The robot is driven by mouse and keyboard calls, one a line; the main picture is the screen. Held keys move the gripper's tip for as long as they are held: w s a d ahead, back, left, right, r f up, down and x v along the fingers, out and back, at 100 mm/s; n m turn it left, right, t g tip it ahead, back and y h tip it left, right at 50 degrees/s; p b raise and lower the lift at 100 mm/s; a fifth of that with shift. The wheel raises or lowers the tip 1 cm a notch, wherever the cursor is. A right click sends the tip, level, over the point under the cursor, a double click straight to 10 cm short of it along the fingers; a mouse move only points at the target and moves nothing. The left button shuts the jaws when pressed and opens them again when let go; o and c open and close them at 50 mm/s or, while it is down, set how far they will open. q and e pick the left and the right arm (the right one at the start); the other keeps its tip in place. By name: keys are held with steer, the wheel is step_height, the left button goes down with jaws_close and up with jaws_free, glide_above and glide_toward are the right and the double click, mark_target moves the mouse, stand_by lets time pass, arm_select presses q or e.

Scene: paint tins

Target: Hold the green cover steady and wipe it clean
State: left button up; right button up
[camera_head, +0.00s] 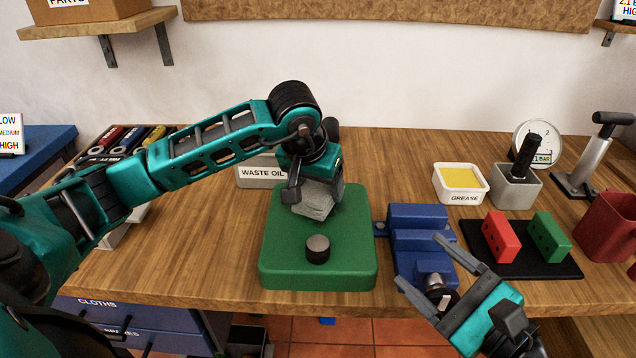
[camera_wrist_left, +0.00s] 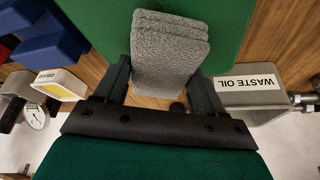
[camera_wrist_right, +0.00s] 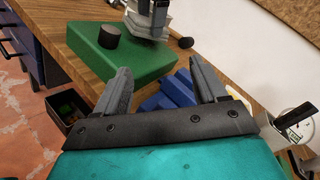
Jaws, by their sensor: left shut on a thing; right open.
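The green cover (camera_head: 345,255) is a thick slab lying flat on the workbench, with a dark round knob (camera_head: 318,249) on its top near the front edge. My left gripper (camera_head: 312,192) is shut on a grey folded cloth (camera_head: 316,205) over the rear part of the cover. In the left wrist view the cloth (camera_wrist_left: 170,55) sits between both fingers, with the green cover behind it; whether it touches the cover I cannot tell. My right gripper (camera_head: 420,262) is open and empty, to the right of the cover and in front of the blue vise. The cover (camera_wrist_right: 125,55) also shows beyond its fingers in the right wrist view.
A blue vise (camera_head: 418,218) stands just right of the cover. A waste oil container (camera_head: 258,174) is behind it. A grease tub (camera_head: 461,182), a black mat (camera_head: 508,264) with red and green blocks, and a gauge (camera_head: 538,140) are further right.

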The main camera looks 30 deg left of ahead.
mark_target(326, 252)
steer(key=s+a+f+m+g+y, duration=0.1)
steer(key=s+a+f+m+g, duration=0.1)
steer(key=s+a+f+m, duration=0.3)
steer(key=shift+m, duration=0.7)
steer(key=x, duration=0.4)
steer(key=r+x, duration=0.1)
steer(key=x, duration=0.7)
steer(key=shift+s+a+r, duration=0.15)
steer(key=shift+a, duration=0.25)
jaws_close()
jaws_free()
steer(key=shift+d, duration=0.1)
steer(key=shift+v, duration=0.9)
